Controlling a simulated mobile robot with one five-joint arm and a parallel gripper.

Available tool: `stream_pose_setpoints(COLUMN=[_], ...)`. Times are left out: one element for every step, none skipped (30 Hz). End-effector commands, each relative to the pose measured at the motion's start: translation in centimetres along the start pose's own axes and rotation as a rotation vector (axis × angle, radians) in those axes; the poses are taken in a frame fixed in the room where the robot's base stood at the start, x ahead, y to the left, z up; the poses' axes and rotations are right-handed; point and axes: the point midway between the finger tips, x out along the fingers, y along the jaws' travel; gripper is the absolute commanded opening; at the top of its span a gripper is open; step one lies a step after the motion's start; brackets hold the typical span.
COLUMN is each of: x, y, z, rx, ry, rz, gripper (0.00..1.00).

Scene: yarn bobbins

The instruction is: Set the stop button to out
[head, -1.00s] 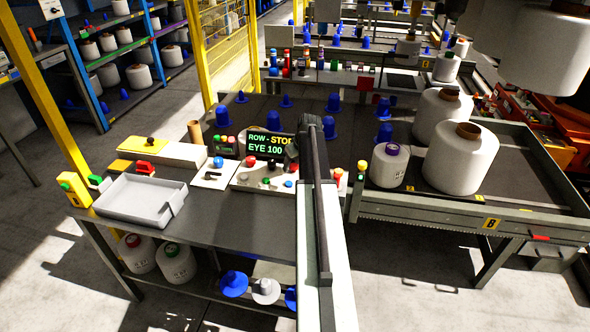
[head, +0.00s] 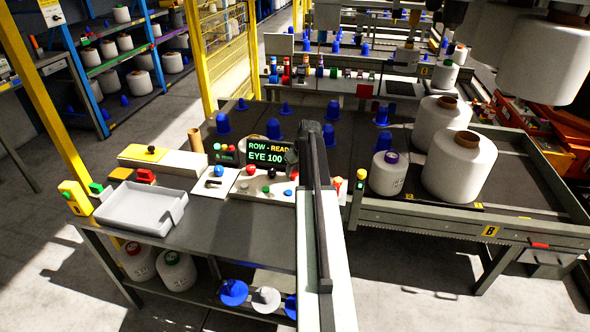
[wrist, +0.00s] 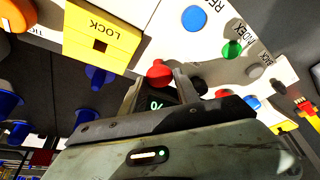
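A red mushroom button (wrist: 159,73), which looks like the stop button, sits on the white control panel in the wrist view. My gripper (wrist: 160,85) is open, with one finger on each side of this button; I cannot tell whether they touch it. In the head view my gripper (head: 291,156) is a dark shape, mostly hidden by my arm, at the right end of the display (head: 267,151), which reads "ROW - READY" and "EYE 100".
A blue button (wrist: 194,18), a green button (wrist: 232,49) and a yellow LOCK box (wrist: 103,40) are close by. Another red button (head: 250,170) is on the panel. A grey tray (head: 140,207) lies left on the bench. Bobbins stand right.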

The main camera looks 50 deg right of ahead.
Motion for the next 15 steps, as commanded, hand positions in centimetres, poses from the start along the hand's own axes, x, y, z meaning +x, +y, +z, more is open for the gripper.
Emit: stream_pose_setpoints(x=[-0.07, -0.07, -0.07, -0.07, -0.06, -0.05, -0.05, -0.05, -0.04, -0.04, -0.06, -0.16, -0.3, -0.5, -0.88], y=[0.01, 0.01, 0.0, 0.0, 0.0, -0.01, -0.01, -0.02, -0.02, -0.03, -0.03, -0.03, -0.03, -0.04, -0.04], z=[-0.23, -0.23, -0.22, -0.22, -0.21, -0.21, -0.2, -0.19, -0.19, -0.19, -0.18, -0.19, -0.21, -0.22, -0.26], rx=[0.001, 0.001, 0.001, 0.001, 0.0, 0.0, 0.0, 0.0, 0.0, 0.0, 0.0, 0.0, 0.0, 0.0, 0.0], ry=[0.007, 0.007, 0.007, 0.006, 0.006, 0.006, 0.005, 0.005, 0.005, 0.005, 0.005, 0.005, 0.005, 0.005, 0.004], rz=[0.001, 0.001, 0.001, 0.001, 0.001, 0.001, 0.001, 0.001, 0.001, 0.001, 0.001, 0.001, 0.001, 0.001, 0.001], gripper=[0.49, 0.57, 0.59, 0.59, 0.59, 0.59, 0.59, 0.59, 0.59, 0.59, 0.59, 0.59, 0.59, 0.59, 0.59])
